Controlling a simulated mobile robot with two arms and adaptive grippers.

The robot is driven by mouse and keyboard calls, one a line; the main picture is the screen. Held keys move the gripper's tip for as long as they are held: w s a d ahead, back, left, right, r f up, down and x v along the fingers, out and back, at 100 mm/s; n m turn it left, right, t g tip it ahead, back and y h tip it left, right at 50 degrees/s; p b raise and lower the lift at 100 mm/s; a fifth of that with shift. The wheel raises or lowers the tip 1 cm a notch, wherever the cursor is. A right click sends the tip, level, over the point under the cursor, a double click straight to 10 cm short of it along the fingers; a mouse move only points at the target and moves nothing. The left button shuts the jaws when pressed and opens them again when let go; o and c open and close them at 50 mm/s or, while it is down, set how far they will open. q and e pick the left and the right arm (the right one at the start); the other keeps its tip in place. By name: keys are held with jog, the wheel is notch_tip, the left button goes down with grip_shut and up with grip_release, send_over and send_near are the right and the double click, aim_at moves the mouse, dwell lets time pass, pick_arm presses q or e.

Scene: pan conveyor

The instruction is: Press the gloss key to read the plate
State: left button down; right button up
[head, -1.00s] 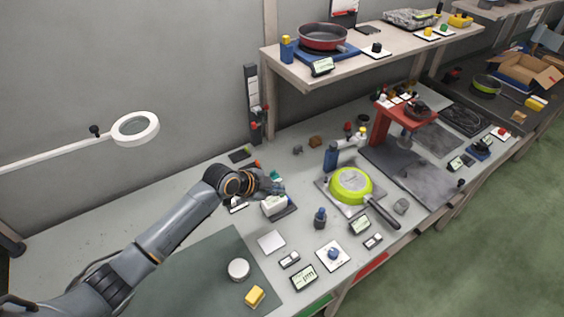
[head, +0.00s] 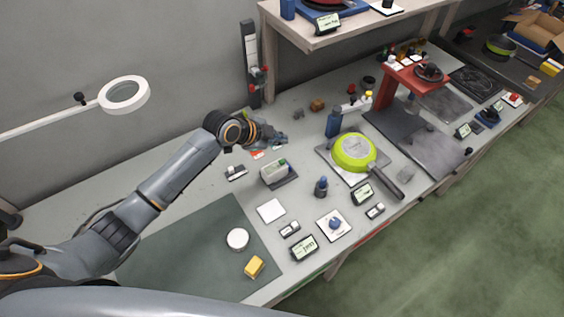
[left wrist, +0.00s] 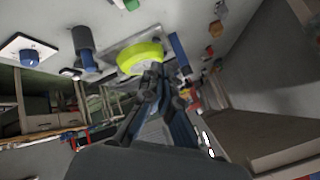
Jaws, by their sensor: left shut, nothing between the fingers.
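A small light-grey box device (head: 276,171) with a green spot and a red spot on top stands on a dark base on the bench; it may be the gloss meter, but I read no label. The lime-green pan (head: 355,151) lies upside down on a plate to its right, and also shows in the left wrist view (left wrist: 140,54). My left gripper (head: 281,138) is shut and empty, behind the box device and apart from it. In the left wrist view its fingers (left wrist: 154,72) appear in front of the pan. My right gripper is out of view.
A blue bottle (head: 333,124) stands behind the pan. A small dark-blue bottle (head: 321,187), a blue knob on a white plate (head: 334,224) and small displays (head: 303,248) stand in front. A red stand (head: 390,88) is at the right. The green mat (head: 190,250) is mostly clear.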

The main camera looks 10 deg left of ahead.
aim_at(280, 163)
pick_arm(q)
notch_tip(280, 163, down, 7)
jog(key=b, duration=0.5)
jog(key=shift+r, duration=0.1)
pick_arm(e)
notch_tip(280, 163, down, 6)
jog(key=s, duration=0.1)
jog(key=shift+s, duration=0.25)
pick_arm(q)
jog(key=shift+s, duration=0.1)
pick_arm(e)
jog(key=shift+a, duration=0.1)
pick_arm(q)
jog(key=shift+f+b, duration=0.3)
jog(key=shift+f, duration=0.2)
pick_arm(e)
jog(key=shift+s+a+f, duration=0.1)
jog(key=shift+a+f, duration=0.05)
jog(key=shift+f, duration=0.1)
